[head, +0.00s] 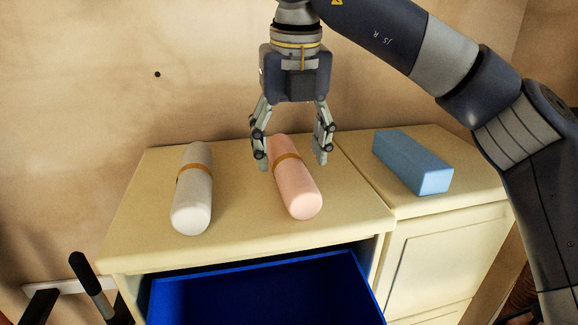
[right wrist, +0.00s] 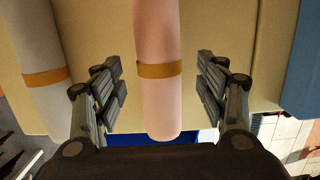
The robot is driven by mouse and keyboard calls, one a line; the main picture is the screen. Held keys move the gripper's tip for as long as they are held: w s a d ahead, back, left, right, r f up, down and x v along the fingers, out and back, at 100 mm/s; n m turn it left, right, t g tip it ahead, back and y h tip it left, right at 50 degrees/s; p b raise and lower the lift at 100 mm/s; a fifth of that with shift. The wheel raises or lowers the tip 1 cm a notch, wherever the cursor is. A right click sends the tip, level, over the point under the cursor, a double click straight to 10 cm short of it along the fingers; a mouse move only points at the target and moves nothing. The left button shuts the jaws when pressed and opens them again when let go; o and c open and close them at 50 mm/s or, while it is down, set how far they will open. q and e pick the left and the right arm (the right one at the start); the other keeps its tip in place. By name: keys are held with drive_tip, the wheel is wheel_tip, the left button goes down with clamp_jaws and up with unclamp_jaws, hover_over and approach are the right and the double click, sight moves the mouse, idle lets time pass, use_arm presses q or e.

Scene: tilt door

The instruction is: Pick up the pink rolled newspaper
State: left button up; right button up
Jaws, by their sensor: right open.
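The pink rolled newspaper (head: 298,192) lies on the cabinet top (head: 245,222), with an orange band around its middle. My right gripper (head: 291,165) is open and points down above the far part of the roll. In the right wrist view, the pink roll (right wrist: 160,105) runs between the two open fingers (right wrist: 162,90), with a gap on each side. I cannot tell exactly how high the fingertips are above the top. My left gripper is not in view.
A white roll (head: 193,190) with an orange band lies left of the pink one. A blue box (head: 412,162) lies on the right-hand cabinet. An open blue drawer (head: 260,292) juts out below the front edge. The wall (head: 120,60) is close behind.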

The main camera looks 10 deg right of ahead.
sight(290, 157)
drive_tip(key=f, duration=0.1)
drive_tip(key=f+p, duration=0.1)
drive_tip(key=f, duration=0.1)
drive_tip(key=shift+w, duration=0.35)
drive_tip(key=shift+w+f, duration=0.1)
drive_tip(key=shift+f, duration=0.15)
drive_tip(key=c, duration=1.2)
drive_tip(key=shift+r, duration=0.15)
